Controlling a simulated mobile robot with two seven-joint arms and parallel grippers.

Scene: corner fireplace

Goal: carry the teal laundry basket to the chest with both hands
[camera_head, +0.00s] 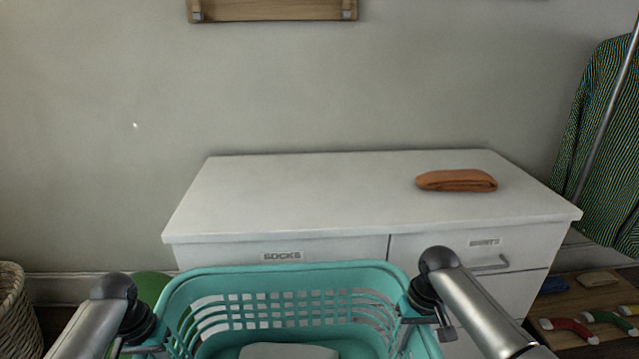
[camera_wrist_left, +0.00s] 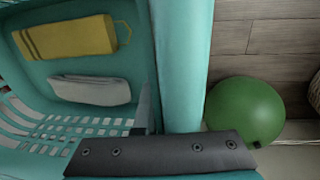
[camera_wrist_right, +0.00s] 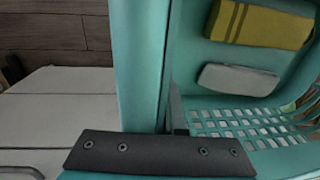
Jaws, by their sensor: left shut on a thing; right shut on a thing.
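The teal laundry basket (camera_head: 290,275) is at the bottom of the head view, held between my two arms in front of the white chest (camera_head: 330,195). My left gripper (camera_head: 150,340) is shut on the basket's left rim, and my right gripper (camera_head: 415,320) is shut on its right rim. The left wrist view shows the basket rim (camera_wrist_left: 182,60) close up, and the right wrist view shows the other rim (camera_wrist_right: 140,60). Inside lie a folded yellow cloth (camera_wrist_left: 65,38) with a stripe band and a folded white cloth (camera_wrist_left: 92,90). The lower basket is out of the head view.
A folded orange cloth (camera_head: 456,181) lies on the chest top's right side; the rest of the top is clear. A green ball (camera_wrist_left: 244,112) is on the floor at left, near a wicker basket (camera_head: 16,315). A striped garment (camera_head: 600,140) hangs at right above a board with colored pieces (camera_head: 590,310).

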